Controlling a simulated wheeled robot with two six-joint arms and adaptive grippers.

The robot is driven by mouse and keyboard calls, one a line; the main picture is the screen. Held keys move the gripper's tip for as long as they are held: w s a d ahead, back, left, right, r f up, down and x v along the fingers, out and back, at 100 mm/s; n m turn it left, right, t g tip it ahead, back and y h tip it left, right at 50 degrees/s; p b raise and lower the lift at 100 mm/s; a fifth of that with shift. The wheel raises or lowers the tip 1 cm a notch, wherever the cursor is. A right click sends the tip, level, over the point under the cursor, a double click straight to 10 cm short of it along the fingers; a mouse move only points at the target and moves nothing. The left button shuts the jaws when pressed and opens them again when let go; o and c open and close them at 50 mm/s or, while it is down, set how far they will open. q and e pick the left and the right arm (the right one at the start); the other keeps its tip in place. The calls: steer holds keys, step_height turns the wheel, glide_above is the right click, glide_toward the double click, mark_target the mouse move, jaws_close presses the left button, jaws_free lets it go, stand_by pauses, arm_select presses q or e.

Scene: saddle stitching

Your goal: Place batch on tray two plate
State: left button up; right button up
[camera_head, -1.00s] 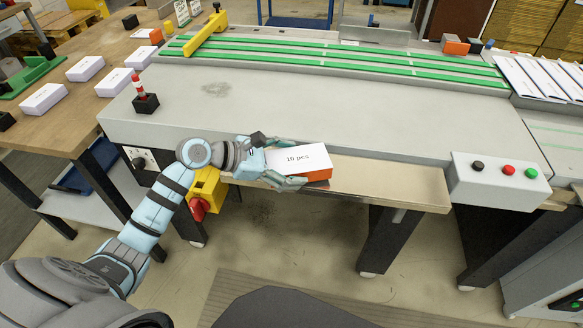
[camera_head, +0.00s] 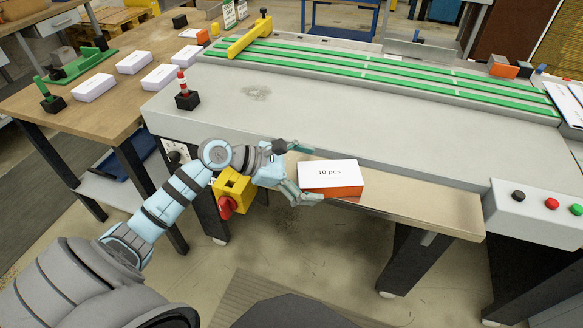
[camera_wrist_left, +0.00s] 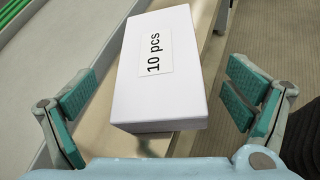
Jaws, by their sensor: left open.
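The batch (camera_head: 330,176) is a white-topped block with an orange side and a "10 pcs" label. It lies on the beige ledge plate (camera_head: 425,205) along the front of the long grey machine. My left gripper (camera_head: 305,173) is open at the left end of the batch, with its fingers apart. In the left wrist view the batch (camera_wrist_left: 160,85) lies ahead of the open fingers (camera_wrist_left: 160,105), and a gap shows on each side of it. My right gripper is not in view. No tray number can be read on the plate.
A control box (camera_head: 535,208) with black, red and green buttons stands at the right. A yellow box with a red knob (camera_head: 228,192) is below the machine's edge. Several white stacks (camera_head: 134,62) lie on the wooden table (camera_head: 60,110) at left. The ledge right of the batch is clear.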

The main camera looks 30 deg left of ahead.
arm_select(q)
steer(key=p+v, duration=0.1)
steer(key=v, duration=0.8)
steer(key=shift+f, duration=0.1)
